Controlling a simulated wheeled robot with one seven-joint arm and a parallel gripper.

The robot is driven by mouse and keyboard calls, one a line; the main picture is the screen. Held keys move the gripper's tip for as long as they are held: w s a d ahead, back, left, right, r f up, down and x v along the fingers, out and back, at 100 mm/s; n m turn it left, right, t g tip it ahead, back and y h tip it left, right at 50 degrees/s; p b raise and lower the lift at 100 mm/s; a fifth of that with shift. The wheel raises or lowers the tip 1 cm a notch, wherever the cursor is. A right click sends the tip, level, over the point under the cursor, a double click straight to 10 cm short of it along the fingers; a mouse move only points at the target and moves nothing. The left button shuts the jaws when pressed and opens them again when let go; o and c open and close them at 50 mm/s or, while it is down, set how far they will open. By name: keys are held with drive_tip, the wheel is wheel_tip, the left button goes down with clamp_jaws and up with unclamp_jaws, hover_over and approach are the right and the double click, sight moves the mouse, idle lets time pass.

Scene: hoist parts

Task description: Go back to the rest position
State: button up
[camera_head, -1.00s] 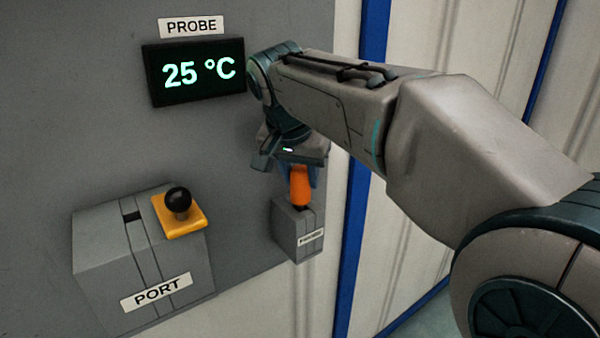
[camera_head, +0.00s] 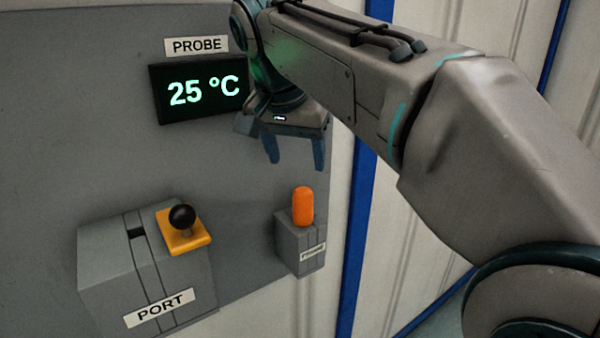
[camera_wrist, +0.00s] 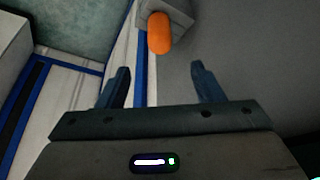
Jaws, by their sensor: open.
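My gripper (camera_head: 294,166) is open and empty, its two blue fingers pointing down in the head view. It hangs above the orange probe handle (camera_head: 303,206), with a clear gap between them. The handle stands upright in the small grey probe holder (camera_head: 299,246) on the wall panel. In the wrist view my gripper's fingers (camera_wrist: 160,88) are spread, and the orange handle (camera_wrist: 160,33) lies beyond them, touching neither. Whatever part of the probe is below the handle is hidden in the holder.
A grey PORT box (camera_head: 108,268) with a slot stands at lower left. A yellow plate with a black knob (camera_head: 182,217) sits on its top. The display (camera_head: 200,92) reads 25 °C, close beside my wrist. A blue post (camera_head: 361,200) runs right of the panel.

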drive_tip(key=d+v, duration=0.1)
drive_tip(key=v, duration=0.3)
drive_tip(key=s+d+f+n, duration=0.1)
drive_tip(key=s+d+f, duration=0.3)
drive_tip(key=f, duration=0.5)
drive_tip(key=s+d+f+n+g+y, duration=0.1)
drive_tip(key=s+d+f, duration=0.4)
drive_tip(key=f, duration=0.5)
drive_tip(key=s+d+f+n, duration=0.2)
drive_tip(key=s+d+f, duration=0.2)
drive_tip(key=f, duration=0.6)
drive_tip(key=shift+s+d+y, duration=0.3)
drive_tip(key=shift+s+d, duration=0.05)
drive_tip(key=shift+d, duration=0.5)
drive_tip(key=shift+f, duration=0.1)
